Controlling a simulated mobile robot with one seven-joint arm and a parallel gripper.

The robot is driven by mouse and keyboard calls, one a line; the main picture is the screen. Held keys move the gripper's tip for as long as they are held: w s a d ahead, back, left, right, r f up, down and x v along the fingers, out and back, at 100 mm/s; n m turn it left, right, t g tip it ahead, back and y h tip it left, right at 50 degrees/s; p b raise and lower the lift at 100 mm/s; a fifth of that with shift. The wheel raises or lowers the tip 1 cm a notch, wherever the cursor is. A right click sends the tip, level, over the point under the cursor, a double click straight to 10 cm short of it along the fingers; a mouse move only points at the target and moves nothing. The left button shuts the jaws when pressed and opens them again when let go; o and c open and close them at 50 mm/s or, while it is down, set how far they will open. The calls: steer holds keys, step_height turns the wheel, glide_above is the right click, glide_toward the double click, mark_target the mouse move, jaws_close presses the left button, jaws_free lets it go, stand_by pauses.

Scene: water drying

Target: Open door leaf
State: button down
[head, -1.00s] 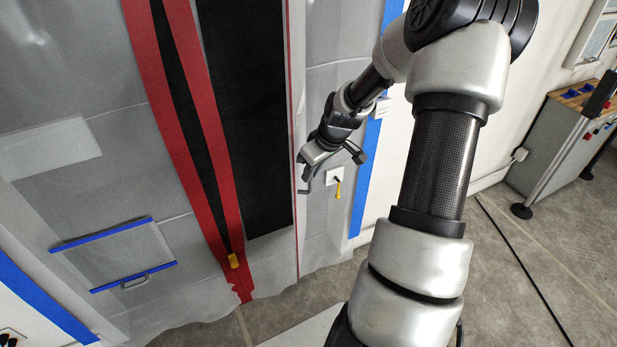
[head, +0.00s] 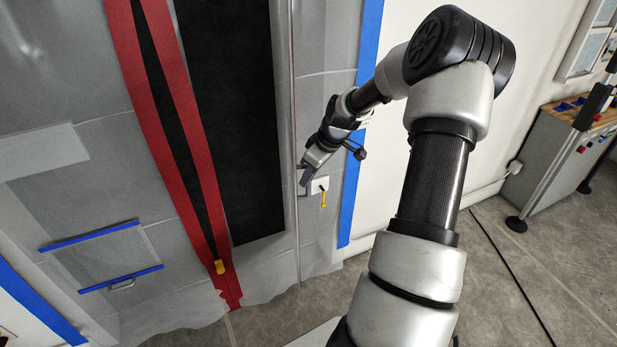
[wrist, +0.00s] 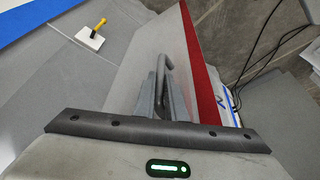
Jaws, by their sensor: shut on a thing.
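A door leaf shows in the head view as a grey sheet panel with a tall black opening or panel (head: 235,120) and a thin edge on its right. In the wrist view it is a pale grey panel (wrist: 140,65) with a red strip along its right side. My gripper (head: 306,172) is at the leaf's right edge.
A white plate (head: 316,186) with a yellow lever sits right of the leaf's edge. Red zipper strips (head: 190,105) run down the sheet at left. A workbench (head: 565,160) stands far right. Dark cables (wrist: 260,40) lie beyond the leaf. Floor (head: 480,300) at lower right is mostly clear.

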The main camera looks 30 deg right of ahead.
steer(key=shift+w+r, duration=0.2)
steer(key=shift+w, duration=0.05)
steer(key=c, duration=1.8)
jaws_free()
steer(key=shift+f, duration=0.1)
steer(key=shift+s, duration=0.1)
steer(key=shift+s+r, duration=0.1)
steer(key=shift+r, duration=0.1)
steer(key=v, duration=1.7)
